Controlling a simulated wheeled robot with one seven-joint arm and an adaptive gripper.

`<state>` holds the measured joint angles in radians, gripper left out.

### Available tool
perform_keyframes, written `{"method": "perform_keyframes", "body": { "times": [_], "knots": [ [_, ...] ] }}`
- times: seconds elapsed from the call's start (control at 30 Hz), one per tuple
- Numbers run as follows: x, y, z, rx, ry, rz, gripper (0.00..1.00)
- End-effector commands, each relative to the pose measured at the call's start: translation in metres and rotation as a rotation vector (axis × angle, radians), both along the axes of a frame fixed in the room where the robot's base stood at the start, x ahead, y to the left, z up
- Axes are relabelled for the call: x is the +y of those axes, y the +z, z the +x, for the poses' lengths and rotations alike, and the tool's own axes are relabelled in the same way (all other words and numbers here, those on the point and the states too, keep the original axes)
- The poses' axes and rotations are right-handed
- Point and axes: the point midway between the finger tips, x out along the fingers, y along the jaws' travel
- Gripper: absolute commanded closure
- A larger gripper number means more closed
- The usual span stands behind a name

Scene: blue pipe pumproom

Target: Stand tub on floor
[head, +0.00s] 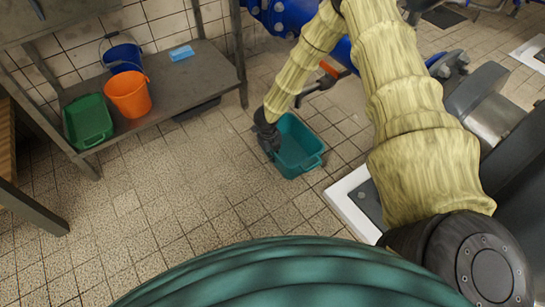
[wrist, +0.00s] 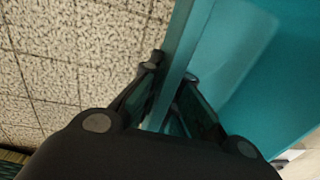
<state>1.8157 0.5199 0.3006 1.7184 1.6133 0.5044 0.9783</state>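A teal tub (head: 299,148) is upright, open side up, at or close to the tiled floor in the middle of the head view. I cannot tell for sure whether its base touches the floor. My gripper (head: 268,136) is at the tub's left wall, pointing down. In the wrist view the tub's wall (wrist: 186,45) runs between the two fingers of my gripper (wrist: 172,72), one finger on the outside and one on the inside. The fingers look closed on the wall. The tub's inside looks empty in the part I see.
A grey shelf (head: 165,107) at left bears a green tub (head: 88,121), an orange bucket (head: 129,95), a blue bucket (head: 122,57) and a blue sponge-like block (head: 181,53). Blue pipes (head: 290,14) stand behind. A white-edged plinth (head: 349,204) lies right of the tub. Floor at left is clear.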

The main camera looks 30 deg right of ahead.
Motion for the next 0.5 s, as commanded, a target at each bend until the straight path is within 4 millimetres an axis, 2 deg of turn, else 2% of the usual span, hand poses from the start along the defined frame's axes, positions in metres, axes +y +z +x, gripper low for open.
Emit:
{"method": "perform_keyframes", "body": {
  "times": [0.37, 0.5],
  "knots": [
    [-0.013, -0.004, 0.022, -0.001, -0.004, 0.000, 1.00],
    [-0.014, -0.021, 0.022, 0.001, 0.001, -0.001, 1.00]
  ]
}}
